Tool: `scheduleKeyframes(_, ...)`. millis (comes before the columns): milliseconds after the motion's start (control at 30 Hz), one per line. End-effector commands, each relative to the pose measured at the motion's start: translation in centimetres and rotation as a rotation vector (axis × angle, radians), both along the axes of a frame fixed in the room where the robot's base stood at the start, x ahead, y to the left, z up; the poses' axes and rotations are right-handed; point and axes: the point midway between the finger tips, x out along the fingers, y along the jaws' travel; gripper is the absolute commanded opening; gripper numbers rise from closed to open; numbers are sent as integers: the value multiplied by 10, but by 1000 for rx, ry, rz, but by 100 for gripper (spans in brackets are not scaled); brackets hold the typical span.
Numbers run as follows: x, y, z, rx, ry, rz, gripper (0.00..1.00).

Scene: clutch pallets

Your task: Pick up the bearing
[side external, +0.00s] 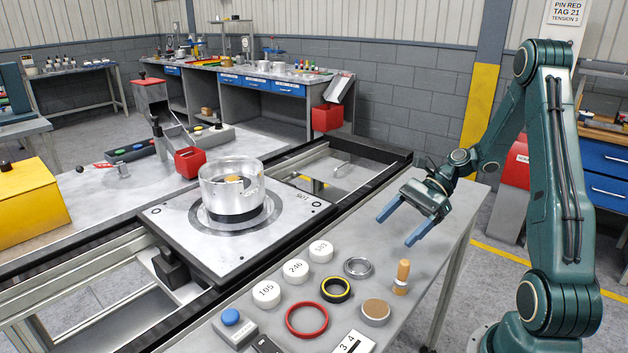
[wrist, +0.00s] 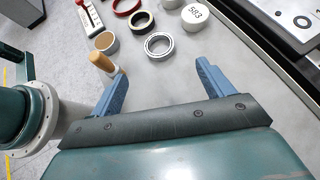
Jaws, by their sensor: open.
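The bearing (side external: 346,267) is a silver metal ring lying flat on the grey bench. It is in the row behind the black-and-yellow ring and left of the wooden-handled tool. My gripper (side external: 396,231) is open and empty, with two blue fingers, above the bench and to the right of the bearing. In the wrist view the bearing (wrist: 147,46) lies a little beyond the open fingertips (wrist: 162,68), roughly in line with the gap between them. Nothing hides it there.
Near the bearing are a wooden-handled tool (side external: 402,272), a brown-topped disc (side external: 375,310), a black-and-yellow ring (side external: 335,290), a red ring (side external: 307,334) and white numbered discs (side external: 296,270).

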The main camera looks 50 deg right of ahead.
Motion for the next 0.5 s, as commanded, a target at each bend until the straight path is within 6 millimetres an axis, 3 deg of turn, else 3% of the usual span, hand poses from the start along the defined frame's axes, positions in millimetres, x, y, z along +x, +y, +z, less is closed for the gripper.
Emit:
scheduleKeyframes(200, 10, 27, -19, 3, 2, 4, 80)
scheduleKeyframes(500, 17, 41, -31, 0, 0, 1, 80)
